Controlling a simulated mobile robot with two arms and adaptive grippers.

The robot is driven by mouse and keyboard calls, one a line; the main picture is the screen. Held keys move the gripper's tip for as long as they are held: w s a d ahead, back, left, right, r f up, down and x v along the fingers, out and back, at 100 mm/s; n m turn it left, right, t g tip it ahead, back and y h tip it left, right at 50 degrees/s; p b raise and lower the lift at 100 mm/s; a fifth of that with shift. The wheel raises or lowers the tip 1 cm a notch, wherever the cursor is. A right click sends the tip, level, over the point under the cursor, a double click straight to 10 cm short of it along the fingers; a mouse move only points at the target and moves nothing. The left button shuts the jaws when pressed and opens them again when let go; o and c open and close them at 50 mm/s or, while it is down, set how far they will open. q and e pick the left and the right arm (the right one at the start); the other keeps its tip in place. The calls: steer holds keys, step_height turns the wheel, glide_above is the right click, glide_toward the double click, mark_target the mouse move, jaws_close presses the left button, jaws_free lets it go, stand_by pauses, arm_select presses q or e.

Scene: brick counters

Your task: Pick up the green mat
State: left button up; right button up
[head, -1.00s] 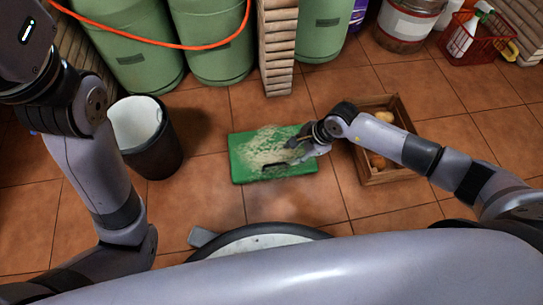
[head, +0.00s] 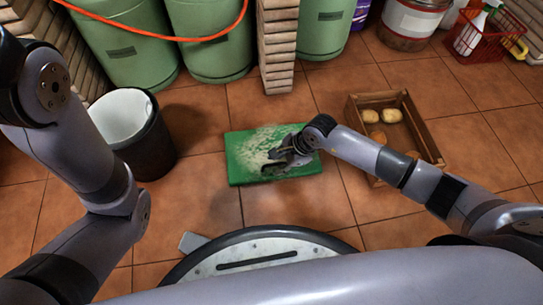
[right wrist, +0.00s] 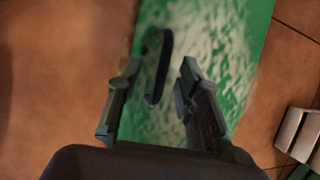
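The green mat (head: 240,172) lies flat on the tiled floor in the middle of the head view, with a pale speckled patch on it. It also fills much of the right wrist view (right wrist: 258,22). A dark raised handle (right wrist: 160,68) shows on it. My right gripper (head: 276,160) is over the mat near the handle and partly hides it in the head view. In the right wrist view my right gripper (right wrist: 159,70) is open, and the handle shows between its fingers. Whether they touch it I cannot tell. My left gripper is out of view.
A wooden crate (head: 427,138) with several round tan items stands right of the mat. A dark bin (head: 147,150) with a white liner stands at the left. Green cylinders (head: 208,45), a brick pillar (head: 277,50) and a red basket (head: 482,40) line the back. Floor in front is clear.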

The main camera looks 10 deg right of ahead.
steer(key=shift+f, duration=0.1)
jaws_close()
stand_by(0.4)
stand_by(0.5)
